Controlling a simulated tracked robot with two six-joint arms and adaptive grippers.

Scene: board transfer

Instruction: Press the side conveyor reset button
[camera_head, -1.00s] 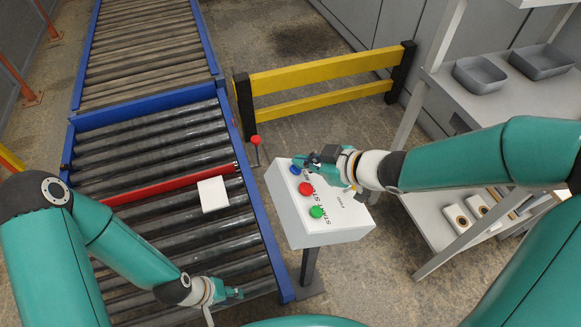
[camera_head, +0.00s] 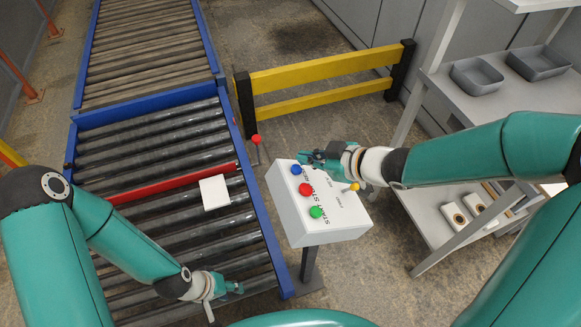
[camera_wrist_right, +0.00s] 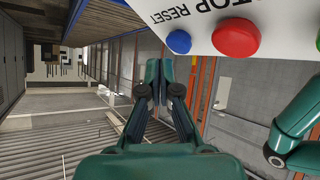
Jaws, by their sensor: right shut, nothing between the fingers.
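A white control box (camera_head: 335,222) stands on a dark post in the middle of the head view. On its top are a blue button (camera_head: 296,169), a red button (camera_head: 305,189) and a green button (camera_head: 316,212). In the right wrist view the blue button (camera_wrist_right: 179,41) is beside printed "RESET" lettering. My right gripper (camera_head: 306,157) is shut and empty, close to the blue button at the box's far end. In its wrist view the fingers (camera_wrist_right: 160,85) are apart from the button. My left gripper (camera_head: 238,288) is over the rollers; its jaws are too small to judge.
A blue-framed roller conveyor (camera_head: 256,228) is on the left, with a red bar (camera_head: 170,185) and a white block (camera_head: 214,192) on it. A yellow barrier (camera_head: 320,70) stands behind the box. A grey shelf (camera_head: 465,108) is at the right.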

